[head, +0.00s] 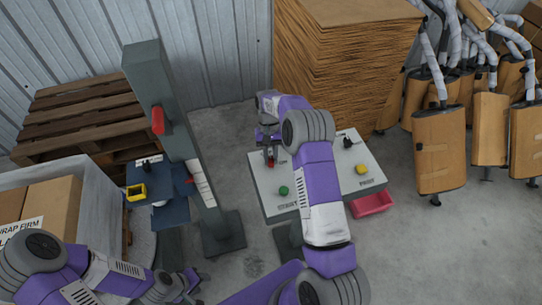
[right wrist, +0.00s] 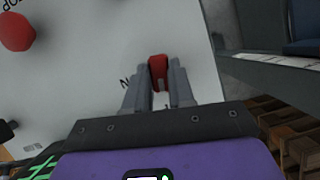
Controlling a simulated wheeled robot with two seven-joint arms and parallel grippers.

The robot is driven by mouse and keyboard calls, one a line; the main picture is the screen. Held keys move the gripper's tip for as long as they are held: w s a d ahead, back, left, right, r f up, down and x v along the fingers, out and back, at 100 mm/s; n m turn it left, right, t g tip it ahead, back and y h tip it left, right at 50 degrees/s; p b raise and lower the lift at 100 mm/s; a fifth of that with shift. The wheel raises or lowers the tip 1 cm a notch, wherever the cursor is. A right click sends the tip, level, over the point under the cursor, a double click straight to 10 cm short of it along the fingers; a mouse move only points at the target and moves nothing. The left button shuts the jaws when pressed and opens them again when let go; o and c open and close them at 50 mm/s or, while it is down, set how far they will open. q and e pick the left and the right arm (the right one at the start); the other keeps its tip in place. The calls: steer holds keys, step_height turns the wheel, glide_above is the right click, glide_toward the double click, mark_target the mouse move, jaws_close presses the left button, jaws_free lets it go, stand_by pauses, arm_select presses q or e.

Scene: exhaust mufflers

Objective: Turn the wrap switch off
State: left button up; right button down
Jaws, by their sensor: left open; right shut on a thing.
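A pale control panel (head: 322,183) stands in the middle of the head view. In the right wrist view a small red switch lever (right wrist: 158,72) rises from the panel, with partly hidden lettering beside it. My right gripper (right wrist: 160,88) is shut on this red lever, one finger on each side. In the head view the right gripper (head: 268,140) is over the panel's far left part, and its arm covers part of the panel. My left gripper (head: 178,287) is at the bottom left of the head view, open, away from the panel.
The panel also carries a green button (head: 284,190), a yellow button (head: 361,169) and a black knob (head: 347,142). A red button (right wrist: 17,32) lies near the lever. A grey post (head: 175,125) stands left of the panel; cardboard stacks (head: 335,70) and mufflers (head: 440,150) are behind and right.

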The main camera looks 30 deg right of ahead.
steer(key=shift+n+h, duration=0.3)
steer(key=shift+n, duration=0.7)
steer(key=c, duration=1)
jaws_free()
steer(key=shift+o, duration=0.2)
steer(key=shift+r, duration=0.1)
steer(key=v, duration=0.7)
steer(key=shift+r, duration=0.2)
steer(key=shift+w+a+f, duration=0.1)
